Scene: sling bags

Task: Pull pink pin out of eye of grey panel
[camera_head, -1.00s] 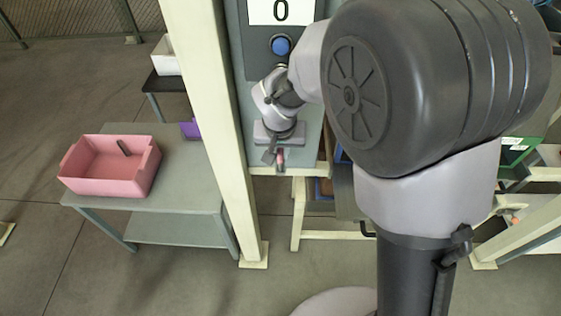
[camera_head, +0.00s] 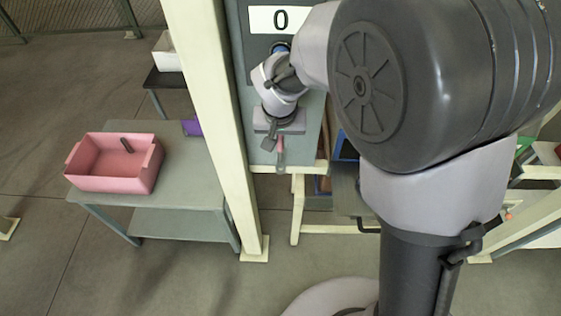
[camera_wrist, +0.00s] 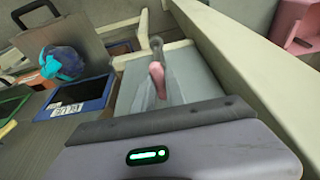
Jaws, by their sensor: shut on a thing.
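The grey panel (camera_head: 257,93) stands upright behind my arm, with a white plate marked 0 on it. My gripper (camera_head: 279,145) is in front of the panel's lower part, pointing down in the head view. It is shut on the pink pin (camera_head: 281,152), whose pink part shows just below the jaws. In the wrist view the pink pin (camera_wrist: 157,82) is ahead of the palm, with a grey part beyond the pink. The eye cannot be made out in either view, so I cannot tell whether the pin touches it.
A cream post (camera_head: 206,110) stands close to the left of the panel, and a cream rail (camera_head: 290,168) runs below it. A pink bin (camera_head: 108,180) sits on a grey table (camera_head: 190,190) to the left. A blue tray (camera_wrist: 78,97) shows at left in the wrist view.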

